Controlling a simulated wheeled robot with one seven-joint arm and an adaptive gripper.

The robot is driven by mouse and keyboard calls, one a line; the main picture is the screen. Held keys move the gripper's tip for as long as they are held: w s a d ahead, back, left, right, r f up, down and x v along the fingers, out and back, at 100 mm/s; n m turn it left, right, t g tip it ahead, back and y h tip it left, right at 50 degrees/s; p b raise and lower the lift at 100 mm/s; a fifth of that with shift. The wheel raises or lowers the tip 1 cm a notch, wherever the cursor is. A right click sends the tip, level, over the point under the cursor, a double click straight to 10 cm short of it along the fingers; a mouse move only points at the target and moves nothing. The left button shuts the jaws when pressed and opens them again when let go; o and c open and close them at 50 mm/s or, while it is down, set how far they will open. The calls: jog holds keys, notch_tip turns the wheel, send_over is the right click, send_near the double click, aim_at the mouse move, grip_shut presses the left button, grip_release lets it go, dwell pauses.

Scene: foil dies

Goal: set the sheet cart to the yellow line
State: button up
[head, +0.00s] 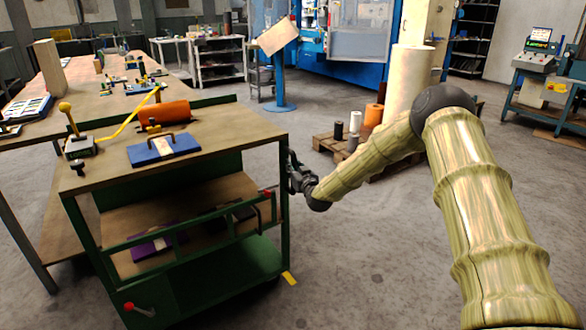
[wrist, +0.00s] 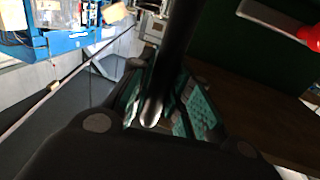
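The sheet cart (head: 225,133), with a green frame and wooden top, stands at the left in the head view. A short yellow strip (head: 289,278) shows on the floor at its near right corner; I cannot tell how far it runs under the cart. My gripper (head: 297,172) is at the cart's right side, by its upright. In the wrist view, a dark bar (wrist: 174,60) runs between the two fingers of my gripper (wrist: 160,105). I cannot tell whether the fingers press on it.
The cart carries a blue plate (head: 164,149) and an orange roll (head: 166,112). A red-knobbed lever (head: 138,309) is low on its near side. A long wooden table (head: 95,100) stands behind it. A pallet (head: 328,143) with rolls stands beyond my arm.

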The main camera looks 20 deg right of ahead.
jog(key=o, duration=0.3)
jog(key=shift+d, duration=0.1)
jog(key=shift+o, duration=0.2)
jog(key=s, duration=1.2)
jog(key=shift+d, duration=0.15)
